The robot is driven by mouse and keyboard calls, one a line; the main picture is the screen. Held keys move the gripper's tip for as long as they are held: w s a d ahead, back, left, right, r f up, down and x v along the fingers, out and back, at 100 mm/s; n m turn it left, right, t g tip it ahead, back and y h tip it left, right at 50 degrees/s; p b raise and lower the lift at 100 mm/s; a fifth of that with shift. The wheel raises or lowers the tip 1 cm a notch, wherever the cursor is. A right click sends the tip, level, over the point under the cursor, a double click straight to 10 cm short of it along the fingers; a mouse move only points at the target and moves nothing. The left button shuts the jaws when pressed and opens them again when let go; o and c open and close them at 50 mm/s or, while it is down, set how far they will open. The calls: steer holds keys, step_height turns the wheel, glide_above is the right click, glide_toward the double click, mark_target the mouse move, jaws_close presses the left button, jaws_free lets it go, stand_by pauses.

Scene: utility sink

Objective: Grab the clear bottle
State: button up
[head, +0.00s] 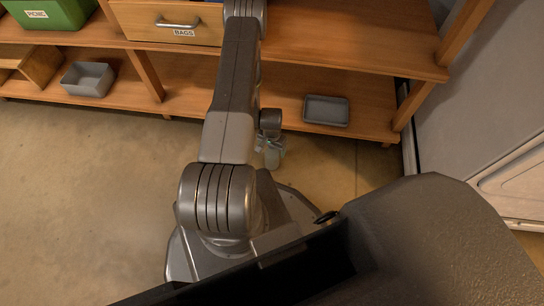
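A small clear, bluish-grey bottle (273,157) shows just right of my arm, low in front of the wooden shelf unit. My gripper (265,139) is at the upper end of the bottle, mostly hidden behind my own arm and wrist. Its fingers are too small and covered to tell whether they are open or shut, or whether they touch the bottle. I cannot tell whether the bottle stands on the floor or hangs above it.
The wooden shelf (367,96) holds a shallow grey tray (326,110) and a grey bin (88,79). Above are a drawer labelled BAGS (180,22) and a green PICNIC box (50,12). A pale door panel (490,110) stands right. The floor (80,200) at left is clear.

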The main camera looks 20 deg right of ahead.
jaws_close()
